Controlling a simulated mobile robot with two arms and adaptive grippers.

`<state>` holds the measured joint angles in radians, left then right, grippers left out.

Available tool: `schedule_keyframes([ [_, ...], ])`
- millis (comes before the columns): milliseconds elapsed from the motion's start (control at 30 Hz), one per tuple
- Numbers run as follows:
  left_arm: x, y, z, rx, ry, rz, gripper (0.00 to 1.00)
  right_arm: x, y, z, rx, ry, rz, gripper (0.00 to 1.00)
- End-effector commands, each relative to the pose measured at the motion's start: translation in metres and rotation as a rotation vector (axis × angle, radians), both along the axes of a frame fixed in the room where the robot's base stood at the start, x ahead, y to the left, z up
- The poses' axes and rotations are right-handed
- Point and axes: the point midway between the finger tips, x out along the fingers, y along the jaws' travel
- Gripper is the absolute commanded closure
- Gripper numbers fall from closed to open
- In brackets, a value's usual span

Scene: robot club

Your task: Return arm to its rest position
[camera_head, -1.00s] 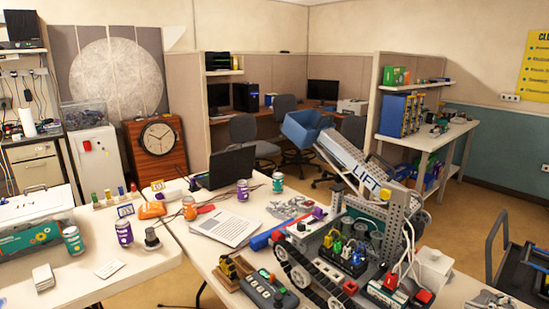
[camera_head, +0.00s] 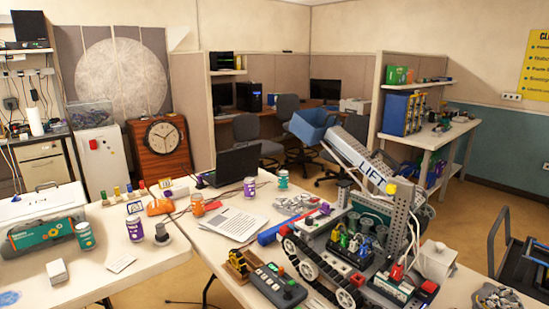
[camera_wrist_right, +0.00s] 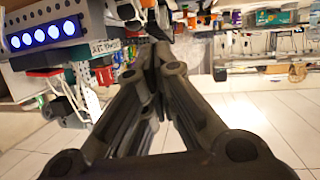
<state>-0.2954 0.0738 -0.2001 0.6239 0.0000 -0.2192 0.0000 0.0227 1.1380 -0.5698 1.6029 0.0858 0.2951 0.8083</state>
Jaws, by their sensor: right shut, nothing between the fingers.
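My right gripper (camera_wrist_right: 160,62) shows in the right wrist view. Its dark fingers come together at the tips, with nothing held between them. A grey device with a row of blue lights (camera_wrist_right: 45,35) is at the upper left, beside the fingers; I cannot tell whether they touch it. Neither gripper shows in the head view. There, a tracked robot with a tilted beam marked LIFT (camera_head: 362,165) stands on the near table (camera_head: 225,258).
A control box with a joystick (camera_head: 272,287), an open notebook (camera_head: 234,223), a laptop (camera_head: 236,166) and several cans are on the tables. A cart (camera_head: 520,265) stands at the right. Floor is open between the near table and the shelved desk (camera_head: 428,145).

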Motion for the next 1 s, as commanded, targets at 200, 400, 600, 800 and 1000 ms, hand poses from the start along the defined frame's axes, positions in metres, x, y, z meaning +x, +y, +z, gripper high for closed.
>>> schedule_keyframes([
  [200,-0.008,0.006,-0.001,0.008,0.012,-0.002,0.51,-0.021,0.075,-0.041,-0.037,0.079,-0.117,1.0],
  [400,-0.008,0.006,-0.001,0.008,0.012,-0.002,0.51,-0.058,0.121,-0.06,-0.109,0.214,-0.239,1.0],
  [600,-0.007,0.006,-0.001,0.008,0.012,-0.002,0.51,-0.113,0.141,-0.067,-0.19,0.408,-0.342,1.0],
  [800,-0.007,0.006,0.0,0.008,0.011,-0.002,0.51,-0.173,0.145,-0.066,-0.256,0.614,-0.399,1.0],
  [1000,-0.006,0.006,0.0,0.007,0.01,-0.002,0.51,-0.222,0.144,-0.062,-0.293,0.776,-0.418,1.0],
])
